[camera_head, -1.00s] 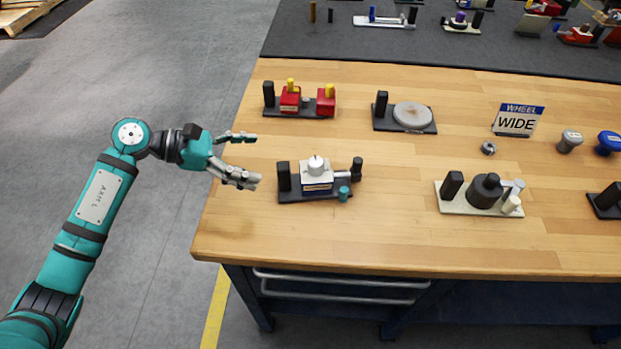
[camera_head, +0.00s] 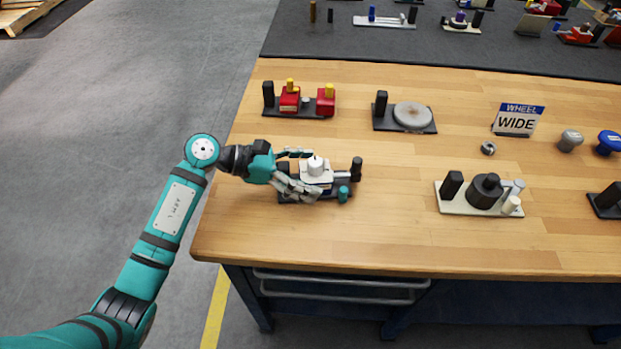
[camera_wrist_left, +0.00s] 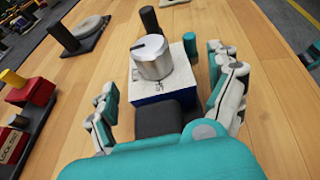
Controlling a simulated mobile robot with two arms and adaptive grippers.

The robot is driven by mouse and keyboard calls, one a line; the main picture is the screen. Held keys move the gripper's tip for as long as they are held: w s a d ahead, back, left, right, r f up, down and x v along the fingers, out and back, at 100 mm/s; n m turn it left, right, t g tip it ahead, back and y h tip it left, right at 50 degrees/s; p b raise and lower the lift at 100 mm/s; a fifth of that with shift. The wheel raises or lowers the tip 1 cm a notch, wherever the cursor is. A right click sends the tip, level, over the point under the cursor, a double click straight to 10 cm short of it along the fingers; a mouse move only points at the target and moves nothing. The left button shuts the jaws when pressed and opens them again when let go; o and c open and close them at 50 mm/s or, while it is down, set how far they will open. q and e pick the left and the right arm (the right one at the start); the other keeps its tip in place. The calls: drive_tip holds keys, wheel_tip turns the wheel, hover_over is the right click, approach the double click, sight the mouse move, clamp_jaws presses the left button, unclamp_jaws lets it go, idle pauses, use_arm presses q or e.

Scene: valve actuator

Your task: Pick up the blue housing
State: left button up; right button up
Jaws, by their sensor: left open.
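The housing is a box with a white upper part and a dark blue lower part, topped by a silver-white knob. In the left wrist view the housing (camera_wrist_left: 155,83) stands upright on its dark base plate, behind a black post (camera_wrist_left: 158,118). In the head view the housing (camera_head: 318,174) is partly covered by my fingers. My left gripper (camera_head: 303,171) is open, with one finger on each side of the post and reaching toward the housing's sides. In the left wrist view the fingers (camera_wrist_left: 165,75) look apart from the housing. My right gripper is out of view.
A small teal cylinder (camera_head: 343,194) and a black upright piece (camera_head: 356,168) stand close right of the housing. Red blocks (camera_head: 325,102) and a round grey disc (camera_head: 412,115) stand behind. A dark cylinder on a pale base (camera_head: 453,208) is at right. The front wood is clear.

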sight(307, 171)
use_arm(q)
drive_tip(key=c, duration=1.8)
wheel_tip(307, 171, up, 9)
drive_tip(key=shift+f, duration=0.2)
drive_tip(key=shift+d+f, duration=0.1)
drive_tip(key=shift+f, duration=3.8)
